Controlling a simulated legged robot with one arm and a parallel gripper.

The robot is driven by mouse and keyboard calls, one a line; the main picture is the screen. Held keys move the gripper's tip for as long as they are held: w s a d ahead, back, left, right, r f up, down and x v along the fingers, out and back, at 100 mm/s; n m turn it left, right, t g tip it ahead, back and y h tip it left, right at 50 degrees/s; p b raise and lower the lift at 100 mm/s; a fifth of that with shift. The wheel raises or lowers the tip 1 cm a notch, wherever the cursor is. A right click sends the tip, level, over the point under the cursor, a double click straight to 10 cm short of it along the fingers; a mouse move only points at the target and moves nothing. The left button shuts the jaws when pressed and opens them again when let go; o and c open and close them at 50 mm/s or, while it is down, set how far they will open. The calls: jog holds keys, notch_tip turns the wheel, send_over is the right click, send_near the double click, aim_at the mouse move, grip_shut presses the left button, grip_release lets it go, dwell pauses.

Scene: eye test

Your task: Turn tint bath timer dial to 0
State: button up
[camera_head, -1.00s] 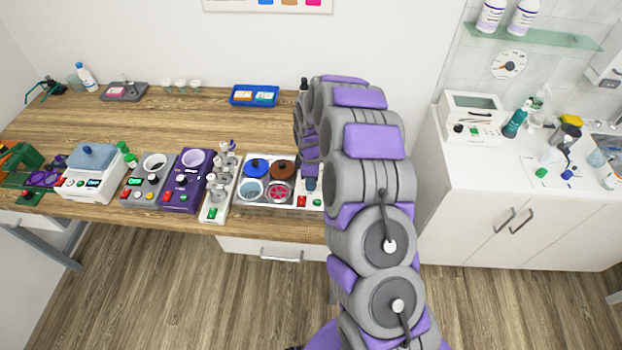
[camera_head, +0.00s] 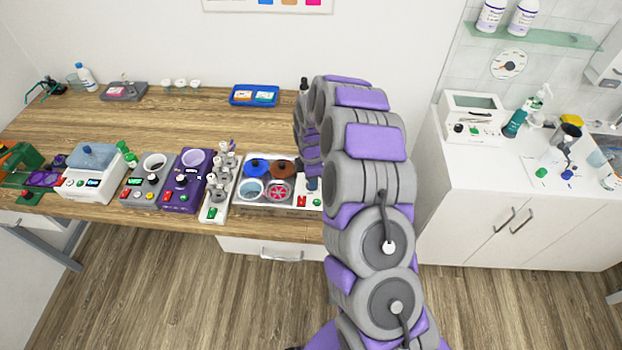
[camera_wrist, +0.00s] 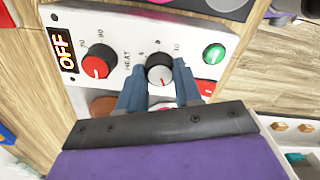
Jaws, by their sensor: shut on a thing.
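The tint bath (camera_head: 237,206) stands at the front edge of the wooden bench in the head view, with blue and brown lids and pots with blue and red contents. In the wrist view its white control panel (camera_wrist: 112,24) fills the top. The timer dial (camera_wrist: 160,66), grey-black with a pale face and a red mark toward the bottom, sits between my two blue-grey fingers. My gripper (camera_wrist: 159,72) is shut on this dial. Part of the scale around it is hidden by the fingers. My arm hides part of the panel in the head view.
A red heat dial (camera_wrist: 96,65) sits left of my fingers, beside an OFF display (camera_wrist: 64,50). A green button (camera_wrist: 213,54) is close on the right. A purple device (camera_head: 184,183) and a white rack (camera_head: 216,195) stand left of the bath.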

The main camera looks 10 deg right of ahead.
jog(key=shift+w+r, duration=0.2)
jog(key=shift+w, duration=0.05)
jog(key=o, duration=0.8)
jog(key=shift+c, duration=0.2)
jog(key=shift+o, duration=1.4)
jog(key=shift+s+f, duration=0.15)
notch_tip(320, 180, up, 17)
jog(key=shift+p, duration=0.35)
jog(key=shift+a, duration=0.1)
